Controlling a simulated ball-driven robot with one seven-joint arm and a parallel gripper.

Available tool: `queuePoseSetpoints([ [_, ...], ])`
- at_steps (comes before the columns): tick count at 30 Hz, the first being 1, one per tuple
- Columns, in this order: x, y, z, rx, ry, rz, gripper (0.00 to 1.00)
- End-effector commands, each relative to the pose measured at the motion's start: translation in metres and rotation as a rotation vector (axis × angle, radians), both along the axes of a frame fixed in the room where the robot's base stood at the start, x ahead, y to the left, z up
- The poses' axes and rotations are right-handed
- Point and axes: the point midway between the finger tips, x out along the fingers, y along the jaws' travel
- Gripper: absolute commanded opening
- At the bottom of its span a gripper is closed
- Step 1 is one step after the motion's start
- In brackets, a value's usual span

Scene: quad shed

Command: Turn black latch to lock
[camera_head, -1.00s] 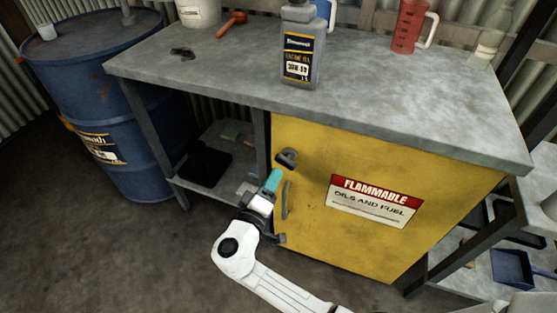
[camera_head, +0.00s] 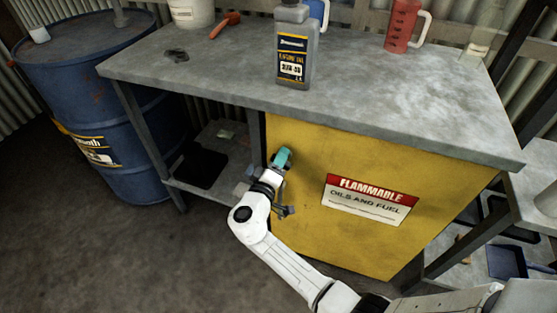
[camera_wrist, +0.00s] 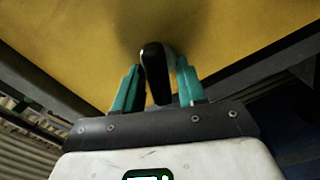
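The black latch (camera_wrist: 156,72) shows in the wrist view in front of the yellow cabinet door (camera_head: 310,165). Its long black handle lies between the two teal fingers of my gripper (camera_wrist: 154,86). The fingers stand apart, with a gap on each side of the latch. In the head view my gripper (camera_head: 281,158) is at the door's upper left edge and covers the latch. The door appears closed. It bears a red and white "FLAMMABLE" sign (camera_head: 367,200).
The grey bench top (camera_head: 400,115) lies above the door and holds a grey oil bottle (camera_head: 294,45), a red jug (camera_head: 403,25) and a red-orange tool (camera_head: 225,24). A blue drum (camera_head: 95,110) stands at the left. A shelf unit stands at the right.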

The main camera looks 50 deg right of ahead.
Motion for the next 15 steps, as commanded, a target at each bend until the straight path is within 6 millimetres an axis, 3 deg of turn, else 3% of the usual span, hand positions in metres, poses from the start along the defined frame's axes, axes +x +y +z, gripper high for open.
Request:
queuePoseSetpoints([
  [9, 0.0001, 0.0005, -0.0004, 0.000, 0.000, 0.001, 0.10],
  [15, 0.0005, 0.0010, -0.0024, -0.022, 0.064, 0.003, 0.10],
])
